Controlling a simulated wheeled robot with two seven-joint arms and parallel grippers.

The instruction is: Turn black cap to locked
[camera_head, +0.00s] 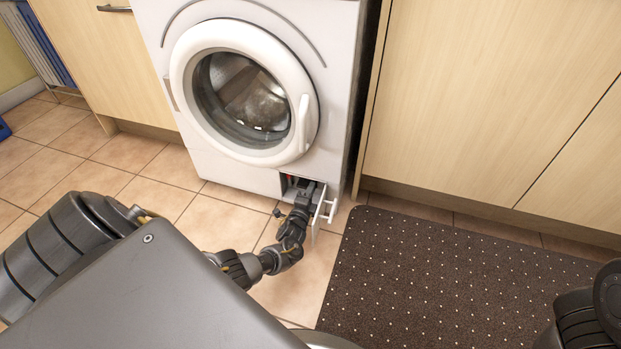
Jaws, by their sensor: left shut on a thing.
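The white washing machine (170,110) has a small compartment (287,181) at its lower right front, and its little white flap (319,212) hangs open. My left gripper (302,187) reaches into this opening and is shut on the black cap. The cap is mostly hidden by the dark fingers and the shadow inside, so its turn position cannot be told. Something small and red shows at the left inside the opening. My right arm shows only at the lower right edge, and its gripper is out of view.
The round door (245,93) of the machine is closed. A dark dotted mat (440,285) lies on the tiled floor at the right. Wooden cupboards (480,90) stand on both sides of the machine. The tiles (130,185) at the left are clear.

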